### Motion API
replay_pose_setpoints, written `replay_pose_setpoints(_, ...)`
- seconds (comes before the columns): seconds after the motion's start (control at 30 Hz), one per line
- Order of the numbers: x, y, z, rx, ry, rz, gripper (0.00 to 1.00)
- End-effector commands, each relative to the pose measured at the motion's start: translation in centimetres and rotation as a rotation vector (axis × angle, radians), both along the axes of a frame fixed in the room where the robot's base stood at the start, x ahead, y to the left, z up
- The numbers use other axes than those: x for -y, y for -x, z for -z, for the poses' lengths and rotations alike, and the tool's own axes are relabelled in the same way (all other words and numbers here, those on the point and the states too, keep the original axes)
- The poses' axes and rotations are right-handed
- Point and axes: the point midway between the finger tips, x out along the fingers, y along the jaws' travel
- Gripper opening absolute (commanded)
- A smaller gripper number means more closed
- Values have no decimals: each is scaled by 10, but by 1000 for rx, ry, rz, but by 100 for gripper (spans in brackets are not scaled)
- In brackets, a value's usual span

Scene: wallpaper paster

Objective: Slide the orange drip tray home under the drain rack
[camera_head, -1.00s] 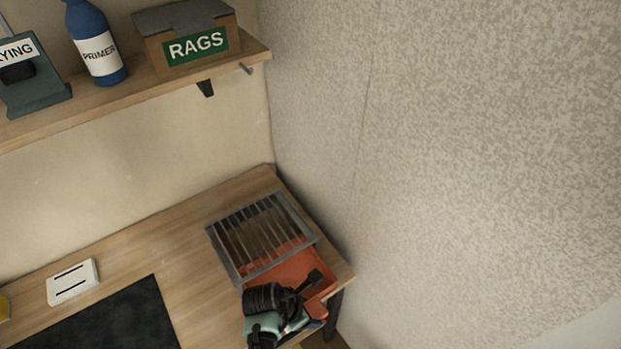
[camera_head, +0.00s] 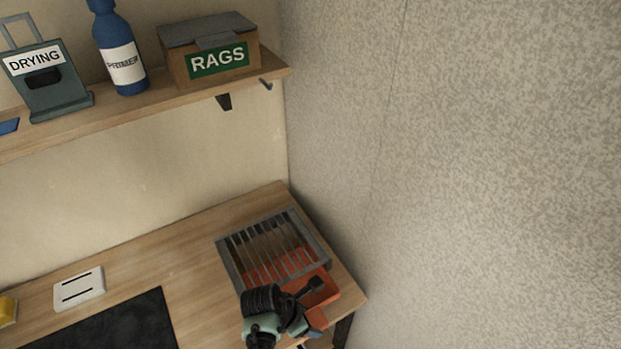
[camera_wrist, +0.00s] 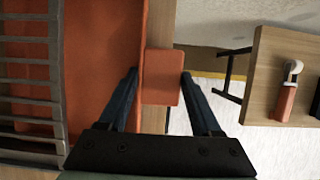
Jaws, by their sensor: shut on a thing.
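The orange drip tray (camera_head: 318,296) lies on the bench, mostly under the grey slatted drain rack (camera_head: 238,268), with its front part sticking out toward the bench's front right corner. Orange shows between the rack's slats. My gripper (camera_head: 314,287) is at the tray's outer end, partly hiding it. In the wrist view the tray (camera_wrist: 105,45) runs under the rack (camera_wrist: 55,75) at left. My gripper's dark fingers (camera_wrist: 160,85) are shut on the tray's orange handle tab (camera_wrist: 162,77), one on each side.
The wall (camera_head: 480,180) stands close to the right of the rack. A dark mat (camera_head: 110,325) and a white slotted block (camera_head: 79,288) lie left on the bench. A shelf (camera_head: 180,98) above holds a rags box (camera_head: 210,48) and a primer bottle (camera_head: 120,55).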

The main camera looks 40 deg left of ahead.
Motion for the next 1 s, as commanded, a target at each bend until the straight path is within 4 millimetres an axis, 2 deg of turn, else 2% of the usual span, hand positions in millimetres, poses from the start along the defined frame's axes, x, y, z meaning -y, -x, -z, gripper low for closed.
replay_pose_setpoints(1.0, -35, -13, 0, 2, -1, -1, 0)
